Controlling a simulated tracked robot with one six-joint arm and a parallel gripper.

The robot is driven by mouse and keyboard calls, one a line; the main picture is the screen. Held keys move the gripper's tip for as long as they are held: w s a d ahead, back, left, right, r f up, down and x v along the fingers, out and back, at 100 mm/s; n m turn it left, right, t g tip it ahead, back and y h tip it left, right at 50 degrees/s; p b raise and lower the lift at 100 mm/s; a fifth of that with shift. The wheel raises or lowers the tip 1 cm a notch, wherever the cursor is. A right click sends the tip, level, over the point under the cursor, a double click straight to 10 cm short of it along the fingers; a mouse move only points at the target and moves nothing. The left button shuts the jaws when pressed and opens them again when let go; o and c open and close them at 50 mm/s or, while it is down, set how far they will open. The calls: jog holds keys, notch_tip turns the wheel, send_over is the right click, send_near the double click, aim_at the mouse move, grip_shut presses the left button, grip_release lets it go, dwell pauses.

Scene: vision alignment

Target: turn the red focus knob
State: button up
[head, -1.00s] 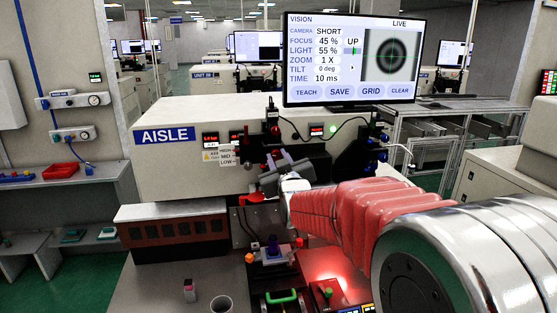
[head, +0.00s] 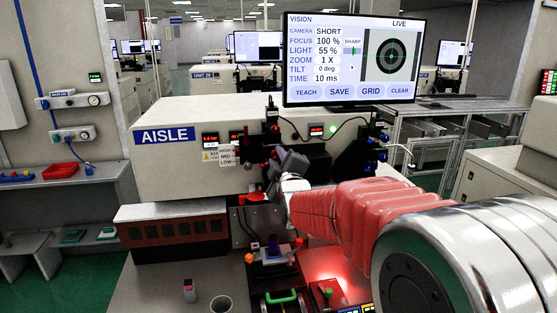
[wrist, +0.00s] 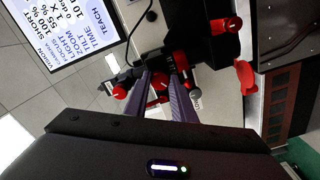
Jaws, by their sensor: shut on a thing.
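My gripper (head: 284,166) reaches the optics in front of the AISLE machine. In the wrist view its two dark fingers (wrist: 160,80) are shut on the red focus knob (wrist: 160,86), which is partly hidden between them. Other red knobs sit close by, one just left (wrist: 119,92) and one above right (wrist: 180,60). The monitor (head: 350,60) reads FOCUS 100 % and SHARP, LIGHT 55 %, ZOOM 1 X and TILT 0 deg. Its live picture shows a crisp dark ring target with a green cross. In the head view my gripper hides the held knob.
A red lever (wrist: 245,75) stands right of the fingers in the wrist view. Below the gripper is a fixture with a blue part (head: 273,246). A green handle (head: 281,298) and a cup (head: 221,304) are at the front. Blue knobs (head: 384,138) are at the right.

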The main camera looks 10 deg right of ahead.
jog(key=shift+a+f, duration=0.1)
jog(key=shift+a, duration=0.05)
dwell(0.3)
jog(key=o, duration=1.1)
jog(key=shift+c, duration=0.2)
jog(key=s, duration=1.3)
jog(key=shift+s, duration=0.4)
